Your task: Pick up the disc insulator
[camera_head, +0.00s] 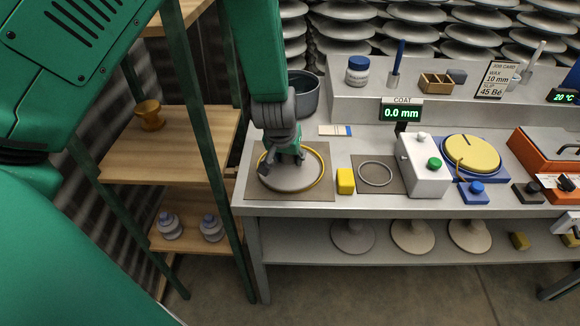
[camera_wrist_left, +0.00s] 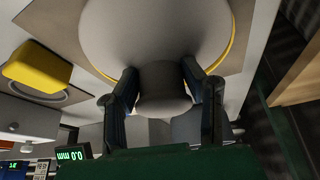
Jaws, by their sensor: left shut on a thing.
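The disc insulator (camera_head: 291,178) is a pale grey round disc on a brown mat (camera_head: 257,190) at the left end of the workbench, with a yellow ring (camera_head: 320,176) around its edge. My left gripper (camera_head: 284,157) reaches down over it from above. In the left wrist view its two fingers (camera_wrist_left: 164,92) stand on both sides of the insulator's grey cap (camera_wrist_left: 162,85) and are shut on it. The wide disc (camera_wrist_left: 150,30) lies beyond the cap. The head view does not show whether the disc is clear of the mat.
A yellow block (camera_head: 346,181) and an empty ring (camera_head: 376,174) on another mat sit to the right. A white box (camera_head: 424,165) stands beyond them. A dark pot (camera_head: 303,94) is behind the gripper. Wooden shelves (camera_head: 165,150) stand left of the bench.

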